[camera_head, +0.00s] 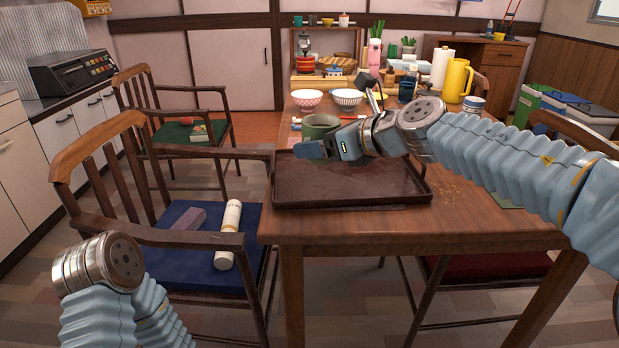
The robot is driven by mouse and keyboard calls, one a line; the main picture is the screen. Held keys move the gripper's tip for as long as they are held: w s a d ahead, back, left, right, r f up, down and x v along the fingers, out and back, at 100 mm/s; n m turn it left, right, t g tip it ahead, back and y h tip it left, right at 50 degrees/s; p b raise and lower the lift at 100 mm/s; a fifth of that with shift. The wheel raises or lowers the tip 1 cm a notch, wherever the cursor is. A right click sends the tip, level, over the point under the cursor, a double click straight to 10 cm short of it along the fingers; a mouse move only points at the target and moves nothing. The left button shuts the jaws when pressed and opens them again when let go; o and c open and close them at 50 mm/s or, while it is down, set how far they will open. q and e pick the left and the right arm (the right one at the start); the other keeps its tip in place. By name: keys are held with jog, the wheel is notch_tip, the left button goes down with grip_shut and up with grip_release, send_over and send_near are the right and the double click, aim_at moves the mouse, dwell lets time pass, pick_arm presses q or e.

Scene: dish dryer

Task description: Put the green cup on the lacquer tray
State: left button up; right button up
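The green cup (321,124) is above the far left edge of the dark brown lacquer tray (400,200) in the picture. My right gripper (311,150) reaches in from the right, over the tray, and overlaps the cup's lower front. The gripper and wrist hide part of the cup, so I cannot tell whether the fingers grip it or whether it is lifted. The visible part of the tray is bare. My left arm shows at the lower left, but its gripper is out of view.
A red-patterned bowl (307,99) and a dark-patterned bowl (348,98) stand behind the cup. A yellow pitcher (455,82) and paper roll (441,68) stand at the table's back right. A chair with a blue cushion (185,265), holding a white bottle (228,235), is left of the table.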

jog(key=b, duration=0.2)
send_over(304, 189)
jog(key=f, duration=0.5)
jog(key=shift+s+d+f, duration=0.1)
jog(key=shift+d+f, duration=0.15)
jog(key=shift+w+a+f+b, duration=0.1)
jog(key=shift+f+b, duration=0.45)
jog(key=shift+f, duration=0.35)
jog(key=shift+w+a+f+b, duration=0.1)
jog(key=shift+f+b, duration=0.45)
jog(key=shift+f, duration=0.35)
jog(key=shift+f, duration=0.15)
jog(key=o, duration=1.2)
jog(key=shift+s+d+r, duration=0.1)
jog(key=shift+d+r, duration=0.05)
jog(key=shift+r, duration=0.1)
jog(key=p+v, duration=0.2)
jog(key=v, duration=0.9)
jog(key=shift+s+d+r, duration=0.15)
jog(key=shift+d, duration=0.05)
